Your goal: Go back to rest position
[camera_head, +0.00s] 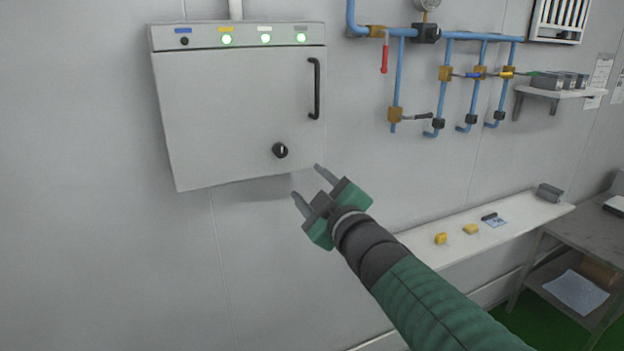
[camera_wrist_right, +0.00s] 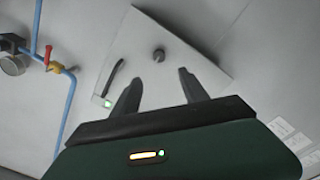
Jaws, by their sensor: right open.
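My right gripper (camera_head: 308,185) reaches in from the lower right in the head view. Its two fingers are apart with nothing between them. It is just below the lower right corner of a grey wall cabinet (camera_head: 225,115), near the black knob (camera_head: 280,150). In the right wrist view, the open fingers (camera_wrist_right: 158,90) point toward the cabinet (camera_wrist_right: 180,60), with its knob (camera_wrist_right: 159,55) and black handle (camera_wrist_right: 115,77) beyond the fingertips. The cabinet door looks closed. My left gripper is not in view.
Blue pipes (camera_head: 398,80) with valves and a red lever (camera_head: 384,58) are on the wall at right. A white shelf (camera_head: 470,245) holds small yellow blocks (camera_head: 441,238). A grey table (camera_head: 580,228) stands at far right. The wall left of the gripper is clear.

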